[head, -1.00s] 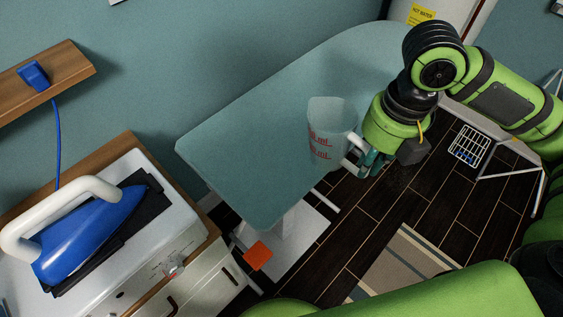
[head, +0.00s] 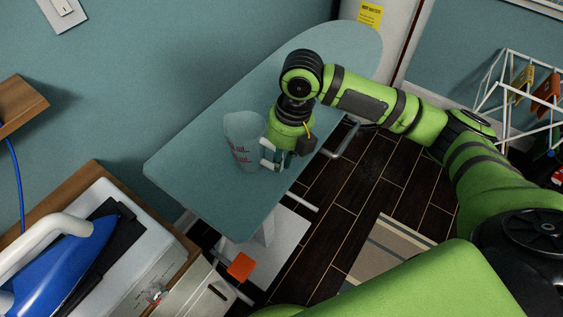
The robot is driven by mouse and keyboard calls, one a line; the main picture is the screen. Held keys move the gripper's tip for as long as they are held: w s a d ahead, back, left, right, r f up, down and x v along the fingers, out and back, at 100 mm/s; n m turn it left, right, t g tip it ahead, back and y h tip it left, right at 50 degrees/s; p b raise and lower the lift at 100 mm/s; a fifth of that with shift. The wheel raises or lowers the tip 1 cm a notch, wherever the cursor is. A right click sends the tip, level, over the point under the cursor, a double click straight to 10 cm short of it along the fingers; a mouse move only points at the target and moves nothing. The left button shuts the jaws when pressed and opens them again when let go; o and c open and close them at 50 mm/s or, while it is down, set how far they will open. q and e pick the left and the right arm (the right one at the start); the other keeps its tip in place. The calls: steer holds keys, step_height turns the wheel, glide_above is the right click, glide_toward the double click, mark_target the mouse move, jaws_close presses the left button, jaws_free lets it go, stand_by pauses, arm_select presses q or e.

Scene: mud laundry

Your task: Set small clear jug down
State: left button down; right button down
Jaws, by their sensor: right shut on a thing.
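The small clear jug (head: 241,142) is see-through with red measuring marks and a white handle. It is upright over the middle of the teal ironing board (head: 190,163). My right gripper (head: 271,160) is shut on the jug's handle at its right side. I cannot tell whether the jug's base touches the board. The fingertips are partly hidden by the gripper's own body and the handle. My left gripper is not in view.
A blue iron (head: 62,262) stands on a white-topped cabinet at lower left. The board around the jug is bare. A white drying rack (head: 520,92) stands at the right. A striped rug (head: 392,243) lies on the dark floor.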

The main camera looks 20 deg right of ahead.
mark_target(282, 168)
step_height(282, 168, down, 2)
steer(key=shift+f, duration=0.35)
steer(key=shift+f, duration=0.15)
steer(key=c, duration=1.2)
jaws_free()
step_height(282, 168, up, 12)
steer(key=d+b, duration=0.1)
steer(key=d, duration=0.1)
steer(key=shift+b, duration=0.35)
steer(key=shift+s, duration=0.1)
